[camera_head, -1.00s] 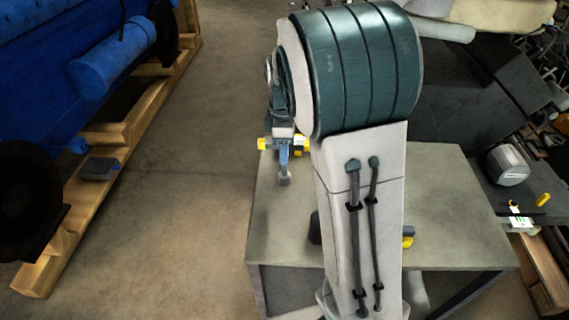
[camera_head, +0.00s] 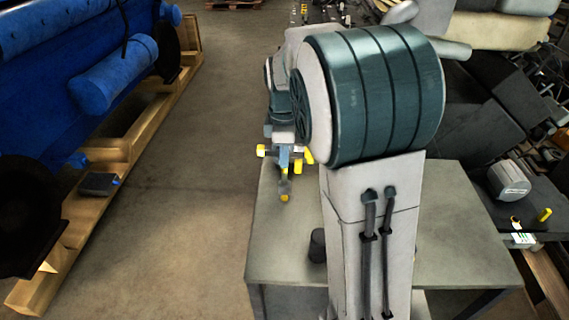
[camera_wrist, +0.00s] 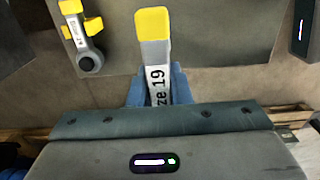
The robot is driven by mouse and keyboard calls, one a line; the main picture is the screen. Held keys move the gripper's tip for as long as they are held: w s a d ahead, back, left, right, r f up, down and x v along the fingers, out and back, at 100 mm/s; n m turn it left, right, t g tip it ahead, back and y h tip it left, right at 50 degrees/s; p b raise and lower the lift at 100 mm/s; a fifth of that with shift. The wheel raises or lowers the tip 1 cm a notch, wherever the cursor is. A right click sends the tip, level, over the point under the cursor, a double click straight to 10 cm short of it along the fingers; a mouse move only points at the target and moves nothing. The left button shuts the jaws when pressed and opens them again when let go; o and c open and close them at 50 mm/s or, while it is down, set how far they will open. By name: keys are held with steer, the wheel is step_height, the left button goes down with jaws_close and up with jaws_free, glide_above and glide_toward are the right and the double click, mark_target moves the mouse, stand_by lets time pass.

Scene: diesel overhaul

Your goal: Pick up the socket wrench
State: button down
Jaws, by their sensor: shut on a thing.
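The socket wrench (camera_wrist: 158,55), with a yellow end and a pale shaft marked "ze 19", stands out from between the blue fingers of my gripper (camera_wrist: 158,88) in the wrist view. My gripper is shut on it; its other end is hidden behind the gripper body. In the head view my gripper (camera_head: 284,184) is small, over the left end of the grey table (camera_head: 267,265), with a yellow tip at its lower end. I cannot tell the wrench's height above the table.
A second yellow-ended tool with a dark round end (camera_wrist: 88,58) lies to the left in the wrist view. A dark cylinder (camera_head: 317,245) stands on the table beside my arm. A blue engine (camera_head: 60,90) on a timber frame is at left. The floor between is clear.

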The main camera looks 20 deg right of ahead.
steer(key=d+r, duration=0.7)
steer(key=d, duration=0.4)
steer(key=shift+s+d+r+b, duration=0.35)
steer(key=shift+s+r+b, duration=0.05)
steer(key=c, duration=2.2)
jaws_free()
steer(key=shift+s+f, duration=0.1)
